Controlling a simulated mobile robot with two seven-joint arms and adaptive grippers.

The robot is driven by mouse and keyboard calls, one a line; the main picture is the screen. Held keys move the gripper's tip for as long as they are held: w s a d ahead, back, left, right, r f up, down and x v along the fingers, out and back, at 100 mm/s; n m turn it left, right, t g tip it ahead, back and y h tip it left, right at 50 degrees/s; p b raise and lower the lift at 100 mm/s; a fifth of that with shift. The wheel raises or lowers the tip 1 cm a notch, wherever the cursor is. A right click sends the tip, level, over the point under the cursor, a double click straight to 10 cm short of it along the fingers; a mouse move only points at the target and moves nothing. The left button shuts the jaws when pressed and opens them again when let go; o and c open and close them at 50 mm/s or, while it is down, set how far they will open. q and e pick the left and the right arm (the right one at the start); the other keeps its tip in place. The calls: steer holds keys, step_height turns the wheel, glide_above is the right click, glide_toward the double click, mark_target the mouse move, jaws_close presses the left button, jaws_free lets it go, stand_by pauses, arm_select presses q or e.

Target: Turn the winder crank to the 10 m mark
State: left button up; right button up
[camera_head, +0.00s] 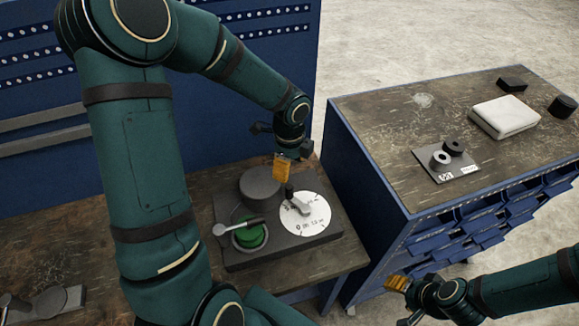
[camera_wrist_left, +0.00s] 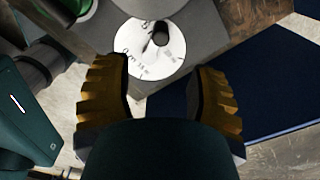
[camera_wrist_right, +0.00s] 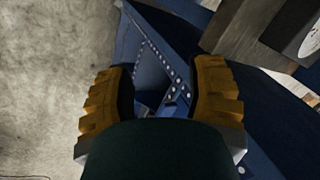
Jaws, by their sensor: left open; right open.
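The winder is a dark grey block (camera_head: 240,258) on the brown workbench. On it sit a white marked dial (camera_head: 318,222) and the crank (camera_head: 301,207), a short grey arm with an upright black knob (camera_head: 289,192). A green spool (camera_head: 250,237) with a grey lever is at its left. I cannot read which mark the crank points at. My left gripper (camera_head: 283,166) is open and empty, close above the knob. In the left wrist view the dial (camera_wrist_left: 140,55) and knob (camera_wrist_left: 160,36) lie beyond the open fingers (camera_wrist_left: 160,100). My right gripper (camera_head: 397,284) is open and empty, low by the blue cabinet.
A dark cylinder (camera_head: 260,187) stands on the winder behind the spool.

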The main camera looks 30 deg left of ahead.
mark_target(289, 186)
arm_select(q)
steer(key=n+b, duration=0.1)
steer(key=b, duration=0.2)
steer(key=n+b, duration=0.1)
steer(key=b, duration=0.2)
steer(key=shift+w+a+f+b, duration=0.1)
steer(key=shift+w+a+b, duration=0.2)
steer(key=shift+w, duration=0.1)
steer(key=f+b, duration=0.3)
steer(key=f+n+b, duration=0.1)
steer(key=f+b, duration=0.2)
steer(key=f, duration=0.1)
steer(key=f+n+b, duration=0.1)
steer(key=f+b, duration=0.2)
steer(key=f, duration=0.1)
steer(key=shift+s+d+f, duration=0.1)
steer(key=shift+s+d, duration=0.15)
steer(key=shift+s, duration=0.1)
arm_select(e)
step_height(289, 186, down, 17)
steer(key=s, duration=0.1)
steer(key=shift+s+a+g, duration=0.3)
steer(key=shift+s+a, duration=0.05)
arm_select(q)
jaws_close()
